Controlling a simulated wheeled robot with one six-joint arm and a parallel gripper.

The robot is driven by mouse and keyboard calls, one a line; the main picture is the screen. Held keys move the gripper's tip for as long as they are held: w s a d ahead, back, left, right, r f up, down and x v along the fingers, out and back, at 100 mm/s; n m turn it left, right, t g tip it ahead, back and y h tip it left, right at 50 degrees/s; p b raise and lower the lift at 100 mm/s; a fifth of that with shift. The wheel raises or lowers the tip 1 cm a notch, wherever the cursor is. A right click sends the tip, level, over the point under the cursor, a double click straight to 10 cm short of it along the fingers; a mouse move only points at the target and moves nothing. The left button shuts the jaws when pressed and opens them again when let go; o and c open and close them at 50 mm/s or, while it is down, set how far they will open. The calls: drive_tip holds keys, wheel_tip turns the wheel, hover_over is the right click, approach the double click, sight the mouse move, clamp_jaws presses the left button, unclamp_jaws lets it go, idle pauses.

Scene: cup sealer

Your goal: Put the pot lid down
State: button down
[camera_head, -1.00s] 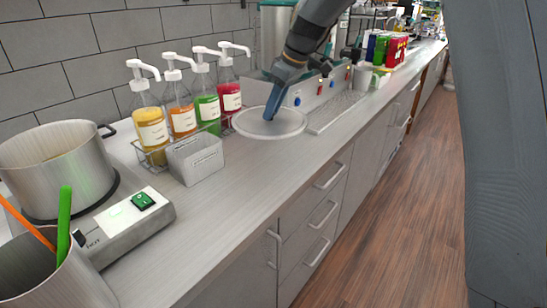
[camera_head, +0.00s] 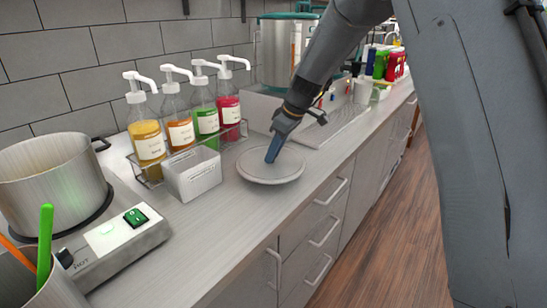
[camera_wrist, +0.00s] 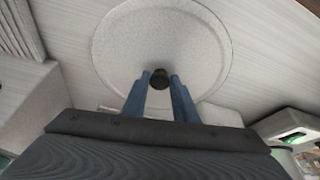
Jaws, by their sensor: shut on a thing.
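The pot lid (camera_head: 288,168) is a pale round disc low over the counter, right of the small white box, in the head view. I cannot tell whether its rim touches the counter. My gripper (camera_head: 270,157) points down at the lid's middle. In the wrist view the lid (camera_wrist: 160,35) fills the top centre, and my gripper's blue fingers (camera_wrist: 160,90) are shut on its black knob (camera_wrist: 159,77). The open metal pot (camera_head: 50,190) sits on a hot plate (camera_head: 125,240) at the left.
A wire rack holds several pump bottles (camera_head: 150,140) behind a small white box (camera_head: 192,174). A metal cup (camera_head: 35,285) with coloured sticks stands at the front left. A grey machine (camera_head: 285,55) stands behind the lid. Bare counter (camera_head: 225,215) lies in front.

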drive_tip(key=shift+f, duration=1.2)
drive_tip(key=shift+f, duration=0.15)
drive_tip(key=c, duration=1.4)
unclamp_jaws()
drive_tip(key=shift+c, duration=0.2)
